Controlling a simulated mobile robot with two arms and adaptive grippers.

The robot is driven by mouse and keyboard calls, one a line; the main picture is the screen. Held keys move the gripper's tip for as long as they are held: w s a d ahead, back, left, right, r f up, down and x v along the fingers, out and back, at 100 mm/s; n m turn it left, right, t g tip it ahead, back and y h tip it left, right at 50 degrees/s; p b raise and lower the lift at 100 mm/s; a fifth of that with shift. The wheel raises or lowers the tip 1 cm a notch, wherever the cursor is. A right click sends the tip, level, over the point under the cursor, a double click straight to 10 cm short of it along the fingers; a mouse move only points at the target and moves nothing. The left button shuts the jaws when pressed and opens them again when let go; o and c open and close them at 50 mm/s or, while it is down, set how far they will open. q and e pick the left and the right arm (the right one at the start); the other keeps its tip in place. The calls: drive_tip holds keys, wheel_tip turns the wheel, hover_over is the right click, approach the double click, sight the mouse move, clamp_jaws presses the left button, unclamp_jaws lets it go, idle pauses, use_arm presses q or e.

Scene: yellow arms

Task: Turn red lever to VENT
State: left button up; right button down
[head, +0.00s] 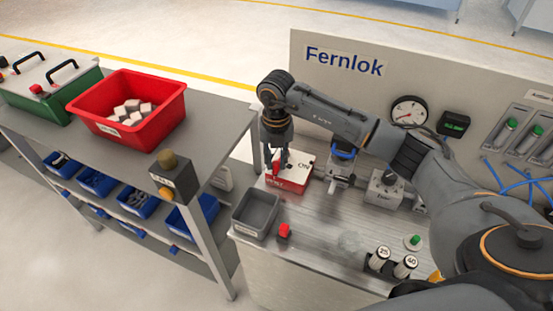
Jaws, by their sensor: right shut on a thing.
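My right gripper (277,160) reaches down from the grey arm over a small white-topped red box (293,184) on the metal bench. It is shut on the red lever (275,173) at the left side of this box. The fingers hide part of the lever, so its exact angle is hard to tell. Dark lettering shows on the white top, and small writing on the red front face is too small to read surely. My left gripper is not in view.
A grey bin (255,214) and a red-knobbed part (284,232) stand near the bench's front left. A blue-marked fixture (343,160), a grey box (384,190) and marked cylinders (404,266) lie rightward. A side table (205,125) carries a red crate (90,112).

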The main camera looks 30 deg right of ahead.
sight(276, 162)
drive_tip(key=c, duration=1.2)
unclamp_jaws()
drive_tip(key=shift+w, duration=0.1)
wheel_tip(276, 162, up, 12)
